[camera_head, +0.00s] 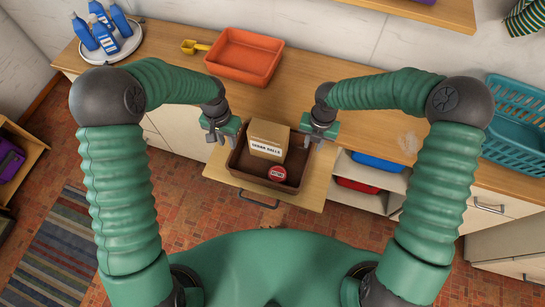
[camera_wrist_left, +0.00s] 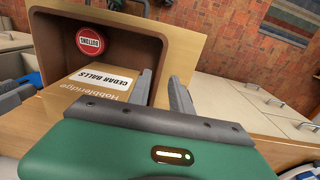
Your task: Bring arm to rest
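A brown tub (camera_head: 243,172) sits on a pulled-out wooden board. It holds a cardboard cedar balls box (camera_head: 268,135) and a round red buttons tin (camera_head: 277,173). In the left wrist view the tub (camera_wrist_left: 50,32), the box (camera_wrist_left: 92,95) and the tin (camera_wrist_left: 89,40) show too. My left gripper (camera_head: 222,136) is at the tub's left side, fingers apart near its rim; it shows in the left wrist view (camera_wrist_left: 160,92) with nothing clearly gripped. My right gripper (camera_head: 316,138) is at the tub's right side, its fingers apart. Whether either touches the rim cannot be told.
An orange tray (camera_head: 245,55) and a yellow scoop (camera_head: 193,46) lie on the counter behind. Blue bottles (camera_head: 100,30) stand on a round tray at the back left. A teal basket (camera_head: 515,130) is at the right. Shelves with blue and red bins (camera_head: 378,162) are below the counter.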

